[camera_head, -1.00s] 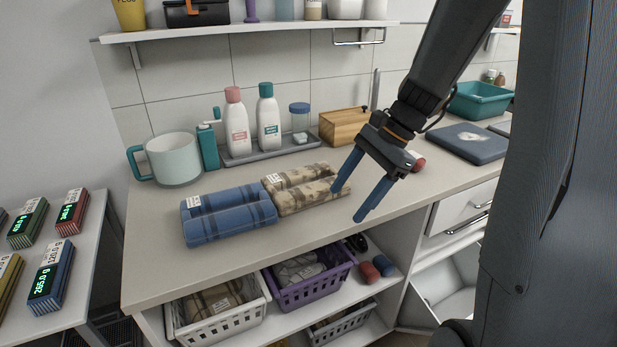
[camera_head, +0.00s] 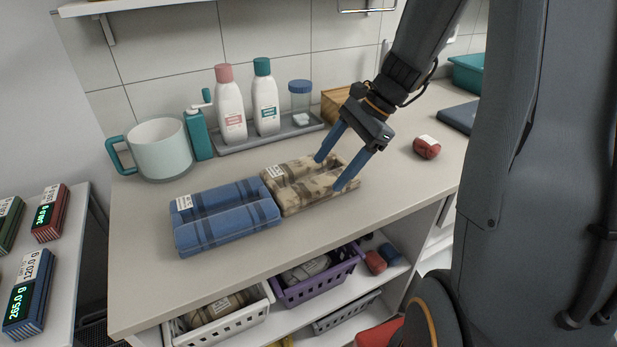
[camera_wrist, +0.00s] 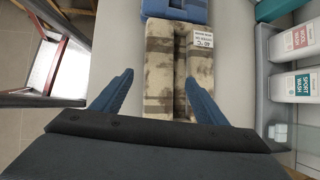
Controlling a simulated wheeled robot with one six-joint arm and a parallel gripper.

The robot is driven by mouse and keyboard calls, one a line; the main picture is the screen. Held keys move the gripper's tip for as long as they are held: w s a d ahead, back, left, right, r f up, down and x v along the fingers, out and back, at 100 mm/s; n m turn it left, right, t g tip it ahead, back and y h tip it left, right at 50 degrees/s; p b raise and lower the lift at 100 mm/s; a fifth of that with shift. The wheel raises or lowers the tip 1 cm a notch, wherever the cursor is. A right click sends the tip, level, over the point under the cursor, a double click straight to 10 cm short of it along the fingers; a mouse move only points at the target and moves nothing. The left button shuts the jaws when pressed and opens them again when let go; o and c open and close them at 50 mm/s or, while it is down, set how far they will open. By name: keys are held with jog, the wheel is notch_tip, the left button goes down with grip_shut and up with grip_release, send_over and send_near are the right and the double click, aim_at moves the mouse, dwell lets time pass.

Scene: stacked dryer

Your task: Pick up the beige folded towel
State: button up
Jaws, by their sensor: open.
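The beige folded towel (camera_head: 296,193), with brown patches and a white tag, lies flat on the counter, beside the blue folded towel. In the wrist view the beige towel (camera_wrist: 166,68) lies ahead of and between my fingers. My gripper (camera_head: 332,174) is open, with its two blue fingers at the towel's right end, one on the far side and one on the near side. My gripper (camera_wrist: 160,95) holds nothing. I cannot tell whether the fingertips touch the towel or the counter.
The blue towel (camera_head: 222,216) lies left of the beige one. A grey tray (camera_head: 275,139) with bottles stands behind, next to a mug (camera_head: 160,150). A red roll (camera_head: 427,147) lies on the right. Baskets, including a purple one (camera_head: 318,284), sit on the shelf below.

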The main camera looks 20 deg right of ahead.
aim_at(320, 183)
jog(key=shift+p+x, duration=0.55)
jog(key=shift+x, duration=1.85)
jog(key=shift+s+r, duration=0.1)
jog(key=shift+s, duration=0.05)
jog(key=c, duration=1.3)
